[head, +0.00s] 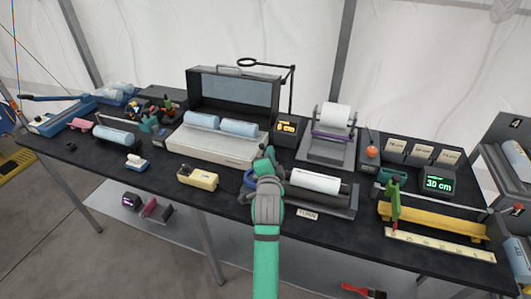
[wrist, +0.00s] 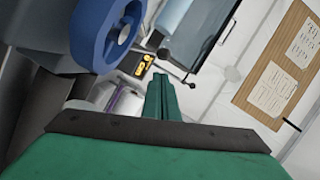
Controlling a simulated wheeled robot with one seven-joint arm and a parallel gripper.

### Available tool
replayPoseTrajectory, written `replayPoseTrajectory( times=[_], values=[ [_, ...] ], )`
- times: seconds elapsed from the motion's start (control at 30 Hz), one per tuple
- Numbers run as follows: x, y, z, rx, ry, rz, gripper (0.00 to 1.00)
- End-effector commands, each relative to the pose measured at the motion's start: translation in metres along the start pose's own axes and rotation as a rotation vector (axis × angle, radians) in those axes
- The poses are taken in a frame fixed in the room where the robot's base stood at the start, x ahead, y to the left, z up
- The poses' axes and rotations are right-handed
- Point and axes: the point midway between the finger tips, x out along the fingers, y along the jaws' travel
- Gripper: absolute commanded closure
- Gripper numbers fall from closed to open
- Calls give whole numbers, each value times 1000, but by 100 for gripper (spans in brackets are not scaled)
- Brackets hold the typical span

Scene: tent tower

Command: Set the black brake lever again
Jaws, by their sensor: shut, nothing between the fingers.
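My gripper (head: 268,160) is shut and empty, its green fingers together in the wrist view (wrist: 162,97). In the head view it is over the left end of a dark roller stand (head: 340,207) that carries a white roll (head: 316,181). A blue wheel (head: 249,180) shows just left of my gripper; in the wrist view the blue wheel (wrist: 103,38) is large and close, left of the fingers. I cannot pick out the black brake lever for certain. My gripper and arm hide part of the roller stand's left end.
A yellow block (head: 198,178) sits left of my arm. Behind are an open case (head: 225,147) with blue rolls, a dark box with a yellow display (head: 287,128) and a thin black stand (head: 291,95). A yellow rail (head: 435,222) lies right. The table's front edge is near.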

Motion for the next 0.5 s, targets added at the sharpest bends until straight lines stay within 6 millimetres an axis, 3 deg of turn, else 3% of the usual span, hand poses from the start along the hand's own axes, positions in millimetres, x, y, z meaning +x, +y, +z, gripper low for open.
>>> replayPoseTrajectory(
  times=[0.2, 0.5],
  values=[
    [14, 0, 16, 0, -1, 0, 100],
    [17, 0, 18, 1, 0, -1, 100]
  ],
)
